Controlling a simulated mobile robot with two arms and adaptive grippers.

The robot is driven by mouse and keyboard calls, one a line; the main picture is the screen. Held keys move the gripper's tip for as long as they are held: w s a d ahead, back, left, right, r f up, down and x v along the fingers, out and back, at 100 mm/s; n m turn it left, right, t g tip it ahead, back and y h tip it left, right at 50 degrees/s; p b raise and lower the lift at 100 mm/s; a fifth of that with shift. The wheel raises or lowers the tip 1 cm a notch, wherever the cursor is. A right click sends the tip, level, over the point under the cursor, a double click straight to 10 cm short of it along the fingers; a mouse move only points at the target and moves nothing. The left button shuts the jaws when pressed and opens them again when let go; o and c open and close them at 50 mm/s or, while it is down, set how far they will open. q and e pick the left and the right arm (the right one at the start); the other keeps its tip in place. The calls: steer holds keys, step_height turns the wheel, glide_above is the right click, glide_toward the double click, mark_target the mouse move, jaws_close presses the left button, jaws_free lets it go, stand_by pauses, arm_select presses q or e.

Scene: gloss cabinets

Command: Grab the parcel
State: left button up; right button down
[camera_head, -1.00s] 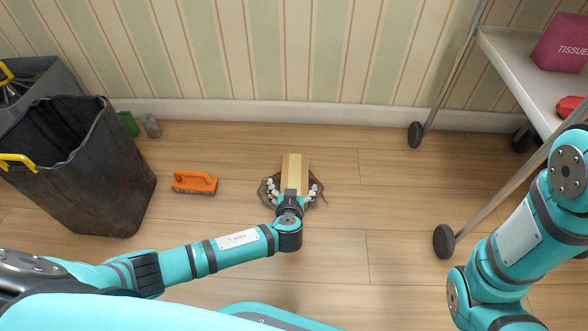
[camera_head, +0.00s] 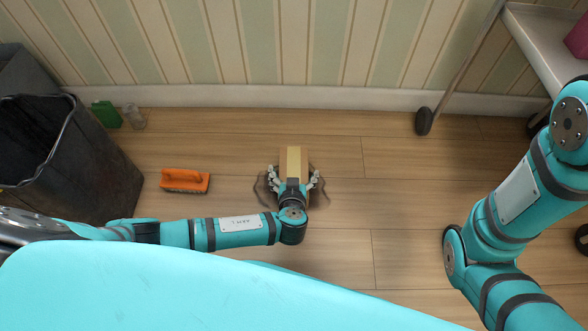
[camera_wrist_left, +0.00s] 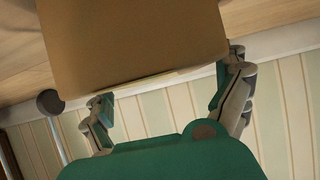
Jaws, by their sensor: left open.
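The parcel (camera_head: 293,160) is a brown box with a pale tape strip along its top, on the wooden floor near the wall. My left gripper (camera_head: 292,181) is at its near end, with a finger on either side of the box. In the left wrist view the parcel (camera_wrist_left: 130,40) fills the upper middle, and the open fingers of my left gripper (camera_wrist_left: 168,98) show on both sides of it. I cannot tell whether the fingers touch it. My right arm shows at the right of the head view, but its gripper is out of the picture.
An orange brush (camera_head: 185,181) lies on the floor left of the parcel. A dark bin (camera_head: 75,165) stands at the far left, with a green item (camera_head: 107,114) and a small jar (camera_head: 134,117) behind it. A wheeled white cart (camera_head: 545,45) is at right.

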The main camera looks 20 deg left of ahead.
arm_select(q)
steer(key=shift+s, duration=0.1)
steer(key=c, duration=1.3)
steer(key=shift+c, duration=0.2)
steer(key=shift+r, duration=0.2)
